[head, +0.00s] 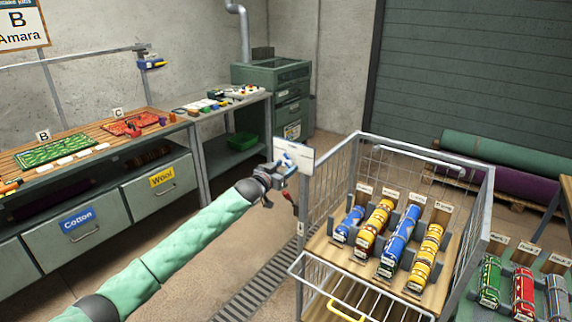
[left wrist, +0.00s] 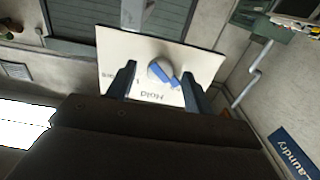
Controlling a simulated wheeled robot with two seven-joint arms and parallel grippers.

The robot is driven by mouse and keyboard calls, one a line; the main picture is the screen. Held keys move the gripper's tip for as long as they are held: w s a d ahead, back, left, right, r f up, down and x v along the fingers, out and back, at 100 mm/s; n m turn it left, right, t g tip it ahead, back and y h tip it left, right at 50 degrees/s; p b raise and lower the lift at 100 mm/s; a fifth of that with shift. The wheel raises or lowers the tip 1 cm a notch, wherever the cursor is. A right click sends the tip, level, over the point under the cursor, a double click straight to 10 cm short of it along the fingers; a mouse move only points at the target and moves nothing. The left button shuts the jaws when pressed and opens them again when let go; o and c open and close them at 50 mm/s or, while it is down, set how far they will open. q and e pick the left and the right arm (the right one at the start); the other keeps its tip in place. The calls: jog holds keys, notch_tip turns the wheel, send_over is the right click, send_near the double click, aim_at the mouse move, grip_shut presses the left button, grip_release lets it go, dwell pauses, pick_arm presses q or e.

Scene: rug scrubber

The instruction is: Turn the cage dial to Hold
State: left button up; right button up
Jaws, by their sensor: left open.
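The cage dial is a round knob with a blue pointer on a white plate (head: 306,154) at the cage's left corner post. In the left wrist view the plate (left wrist: 112,45) is close, with the dial (left wrist: 158,69) near its middle. The blue pointer slants down and right there. The word Hold reads upside down below the knob, left of the pointer's tip; another label at left is partly hidden by a finger. My left gripper (head: 281,170) is open at the plate, its fingers on either side of the knob, also in the wrist view (left wrist: 160,83). Contact cannot be told.
The wire cage (head: 349,147) holds several blue and yellow rolls on a wooden board. More rolls lie at lower right. A workbench (head: 60,148) with Cotton and Wool drawers runs along the left. A red-handled item (head: 290,198) hangs near the cage's left post.

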pick_arm(q)
jog(key=shift+w+d+f, duration=0.1)
jog(key=shift+w+d, duration=0.25)
jog(key=shift+w, duration=0.1)
pick_arm(e)
jog(key=shift+s+d+f, duration=0.2)
jog(key=shift+s+f, duration=0.05)
jog(key=shift+f, duration=0.15)
pick_arm(q)
jog(key=shift+c, duration=0.4)
jog(key=c, duration=0.9)
pick_arm(e)
jog(key=shift+d, duration=0.15)
